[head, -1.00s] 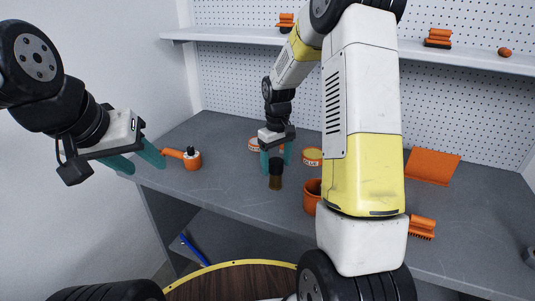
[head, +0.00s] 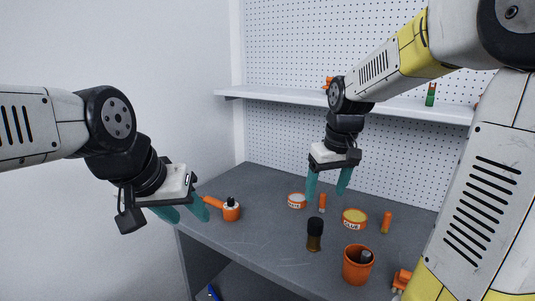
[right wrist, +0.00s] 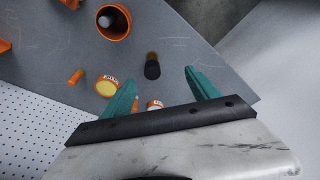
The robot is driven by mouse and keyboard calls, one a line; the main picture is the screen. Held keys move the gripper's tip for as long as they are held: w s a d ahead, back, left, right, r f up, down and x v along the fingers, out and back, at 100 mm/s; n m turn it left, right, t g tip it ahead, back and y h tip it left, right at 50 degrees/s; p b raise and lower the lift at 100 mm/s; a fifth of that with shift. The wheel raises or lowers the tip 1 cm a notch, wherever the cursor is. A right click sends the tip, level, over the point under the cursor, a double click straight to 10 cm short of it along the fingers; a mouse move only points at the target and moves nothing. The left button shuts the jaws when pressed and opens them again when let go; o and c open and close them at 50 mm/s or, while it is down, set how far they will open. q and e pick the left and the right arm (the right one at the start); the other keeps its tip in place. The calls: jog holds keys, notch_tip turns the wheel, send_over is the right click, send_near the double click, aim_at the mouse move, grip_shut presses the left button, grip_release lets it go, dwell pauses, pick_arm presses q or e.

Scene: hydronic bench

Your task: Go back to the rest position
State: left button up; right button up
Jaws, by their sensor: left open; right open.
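My left gripper (head: 183,212) is open and empty at the left, in front of the bench's left end. My right gripper (head: 328,190) is open and empty above the back of the bench, its teal fingers pointing down. In the right wrist view its fingers (right wrist: 160,92) are spread with nothing held between them. A dark brush (head: 315,234) with a brown lower part stands on the bench below and in front of the right gripper, apart from it. It also shows beyond the fingers in the right wrist view (right wrist: 152,68).
The grey bench (head: 270,245) holds an orange torch-like tool (head: 230,211), a glue tin (head: 354,219), another tin (head: 297,201), small orange pieces (head: 386,223) and an orange cup (head: 357,266) with something inside. A white shelf (head: 290,97) runs along the pegboard behind. My right arm hides the bench's right side.

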jog(key=s+r+m+t, duration=0.1)
jog(key=s+r+t, duration=0.1)
jog(key=s, duration=0.5)
jog(key=s+a+r+m+t+y, duration=0.1)
jog(key=s+r, duration=0.1)
jog(key=s, duration=0.6)
jog(key=shift+a+m+t, duration=0.3)
jog(key=shift+m+t, duration=0.1)
jog(key=shift+s, duration=0.1)
dwell(1.6)
